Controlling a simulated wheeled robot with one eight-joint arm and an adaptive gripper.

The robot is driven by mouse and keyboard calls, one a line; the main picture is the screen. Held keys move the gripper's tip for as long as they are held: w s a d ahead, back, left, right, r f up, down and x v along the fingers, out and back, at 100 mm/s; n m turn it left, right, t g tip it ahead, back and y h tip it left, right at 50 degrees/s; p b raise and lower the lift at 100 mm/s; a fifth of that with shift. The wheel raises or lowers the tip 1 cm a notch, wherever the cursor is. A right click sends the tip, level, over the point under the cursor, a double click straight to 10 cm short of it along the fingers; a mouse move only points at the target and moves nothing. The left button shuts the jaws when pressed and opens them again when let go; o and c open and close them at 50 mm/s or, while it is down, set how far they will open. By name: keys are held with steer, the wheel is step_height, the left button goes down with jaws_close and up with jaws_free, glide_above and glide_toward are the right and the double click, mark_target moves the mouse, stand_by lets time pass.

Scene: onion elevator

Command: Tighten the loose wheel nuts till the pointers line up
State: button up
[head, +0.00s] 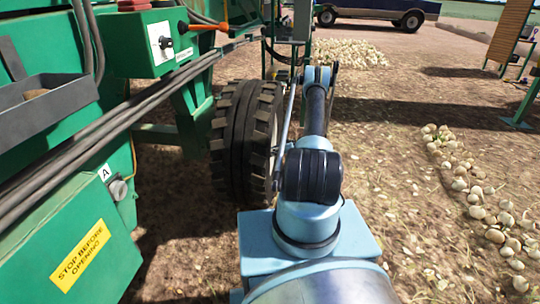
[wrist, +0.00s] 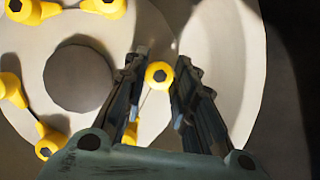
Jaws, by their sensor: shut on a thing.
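The pale wheel hub (wrist: 150,30) fills much of the wrist view, with a dark round centre and several yellow nut pointers around it. My gripper (wrist: 164,66) reaches in from below, with one finger on each side of a yellow-capped wheel nut (wrist: 158,75), and is shut on it. Where this nut's pointer faces is hard to tell. Other yellow pointers show at the top left (wrist: 30,10), left edge (wrist: 12,90) and lower left (wrist: 50,142). Another yellow part (wrist: 130,132) is partly hidden by the left finger. In the head view the tyre (head: 240,140) stands left of my arm, its hub face mostly unseen.
The green machine (head: 165,95) fills the left, with dark hoses and a "STOP BEFORE OPENING" label (head: 81,255). Onions (head: 475,195) lie in a row at right, and a pile (head: 350,52) lies beyond. A blue trailer (head: 375,10) stands far back.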

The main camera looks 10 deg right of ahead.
steer(key=m+g+y, duration=0.1)
steer(key=m, duration=0.2)
steer(key=shift+w+g, duration=0.2)
steer(key=shift+g, duration=0.2)
steer(key=o, duration=1.1)
steer(key=shift+c, duration=0.2)
steer(key=shift+d, duration=0.15)
steer(key=v, duration=1.1)
steer(key=shift+d, duration=0.4)
steer(key=shift+s, duration=0.1)
